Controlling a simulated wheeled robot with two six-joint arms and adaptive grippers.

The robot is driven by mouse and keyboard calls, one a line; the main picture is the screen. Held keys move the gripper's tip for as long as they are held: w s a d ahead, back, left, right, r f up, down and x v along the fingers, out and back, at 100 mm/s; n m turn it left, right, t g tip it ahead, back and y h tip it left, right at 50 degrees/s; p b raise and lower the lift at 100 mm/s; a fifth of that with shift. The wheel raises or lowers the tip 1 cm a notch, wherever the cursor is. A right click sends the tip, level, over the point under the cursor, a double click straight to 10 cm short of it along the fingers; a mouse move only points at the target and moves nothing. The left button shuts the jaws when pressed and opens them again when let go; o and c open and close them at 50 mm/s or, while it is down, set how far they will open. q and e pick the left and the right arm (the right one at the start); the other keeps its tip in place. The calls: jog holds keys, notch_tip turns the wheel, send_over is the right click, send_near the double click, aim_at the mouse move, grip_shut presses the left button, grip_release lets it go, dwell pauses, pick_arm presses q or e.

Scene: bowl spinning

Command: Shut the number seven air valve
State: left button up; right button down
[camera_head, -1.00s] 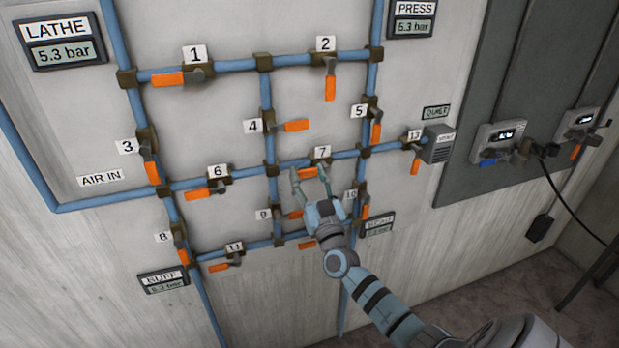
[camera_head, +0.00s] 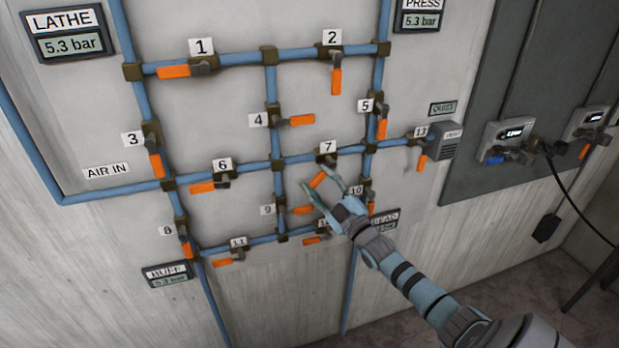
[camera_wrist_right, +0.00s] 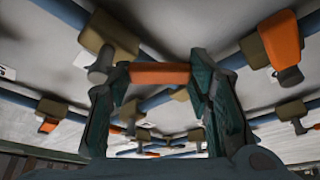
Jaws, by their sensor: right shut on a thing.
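The number seven air valve (camera_head: 327,159) sits on the middle blue pipe under its "7" label (camera_head: 328,147). Its orange handle (camera_head: 317,179) slants down and left from the pipe. My right gripper (camera_head: 319,178) reaches up from the lower right with a finger on each side of the handle. In the right wrist view the orange handle (camera_wrist_right: 160,73) spans between the two dark fingers (camera_wrist_right: 158,78), held by them. My left gripper is not in view.
Valve 10 (camera_head: 372,207) and valve 9 (camera_head: 302,210) are close to my right gripper, with its hand partly covering that area. Valve 4 (camera_head: 301,120) is above left. A LATHE gauge (camera_head: 68,35) reads 5.3 bar. The floor at lower right is clear.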

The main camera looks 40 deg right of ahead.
jog(key=shift+s+d+f+n+g+y+p, duration=0.2)
jog(key=shift+d+n+g+y, duration=0.25)
jog(key=shift+n, duration=1.1)
jog(key=shift+s+d+f+n+g+y+p, duration=0.2)
jog(key=shift+d+n+g, duration=0.5)
jog(key=shift+n, duration=0.9)
jog(key=shift+s+d+f+n+g+y+p, duration=0.1)
jog(key=shift+s+d+f+n+g+y, duration=0.2)
jog(key=shift+d+n, duration=0.85)
jog(key=shift+a+n, duration=0.45)
jog(key=shift+n, duration=0.05)
jog(key=c, duration=0.8)
grip_release()
